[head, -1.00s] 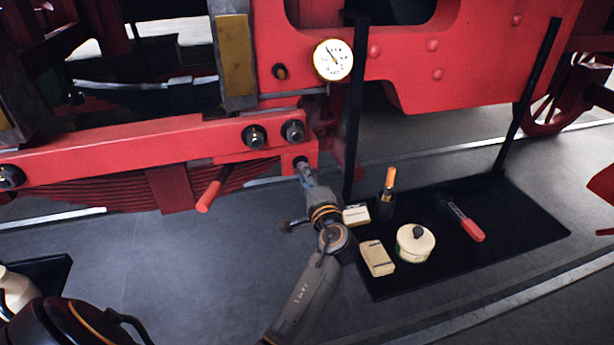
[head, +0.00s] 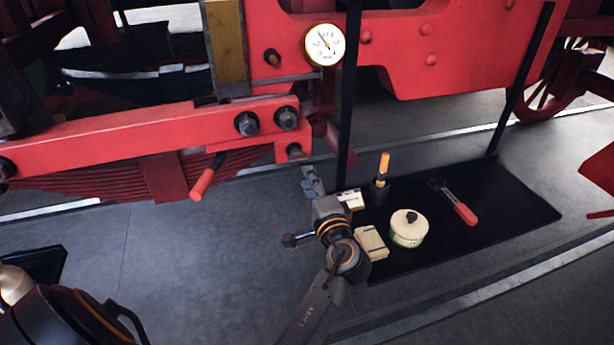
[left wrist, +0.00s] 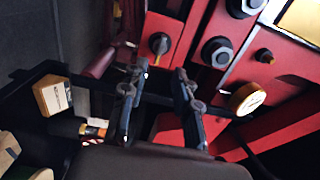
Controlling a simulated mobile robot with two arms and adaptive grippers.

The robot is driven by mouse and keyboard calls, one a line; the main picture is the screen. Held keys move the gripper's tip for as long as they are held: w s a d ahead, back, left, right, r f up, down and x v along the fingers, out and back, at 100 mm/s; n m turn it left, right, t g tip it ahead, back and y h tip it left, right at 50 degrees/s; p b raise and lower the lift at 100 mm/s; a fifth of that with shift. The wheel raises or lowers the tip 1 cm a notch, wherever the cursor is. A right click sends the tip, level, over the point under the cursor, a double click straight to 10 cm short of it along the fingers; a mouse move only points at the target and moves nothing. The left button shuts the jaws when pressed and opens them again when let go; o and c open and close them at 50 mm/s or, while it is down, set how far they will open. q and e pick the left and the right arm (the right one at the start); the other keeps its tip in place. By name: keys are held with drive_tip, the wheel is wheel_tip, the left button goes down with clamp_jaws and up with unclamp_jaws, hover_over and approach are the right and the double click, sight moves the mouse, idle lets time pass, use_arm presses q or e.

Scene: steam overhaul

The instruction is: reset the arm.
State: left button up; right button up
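My left gripper (head: 312,180) is in front of the red locomotive frame, just below and to the right of the lower bolt (head: 294,151), apart from it. In the left wrist view its two fingers (left wrist: 157,88) are spread with nothing between them. A dark bolt (left wrist: 159,44) on the red frame shows beyond the gap. My left arm (head: 325,290) reaches up from the bottom of the head view, bent at the wrist. My right gripper is in neither view.
A black tray (head: 520,205) on the floor to the right holds two blocks, a round lidded tin (head: 409,229), an orange-topped item (head: 383,168) and a red-handled tool (head: 459,208). Dark posts rise from it. A gauge (head: 325,44) is above.

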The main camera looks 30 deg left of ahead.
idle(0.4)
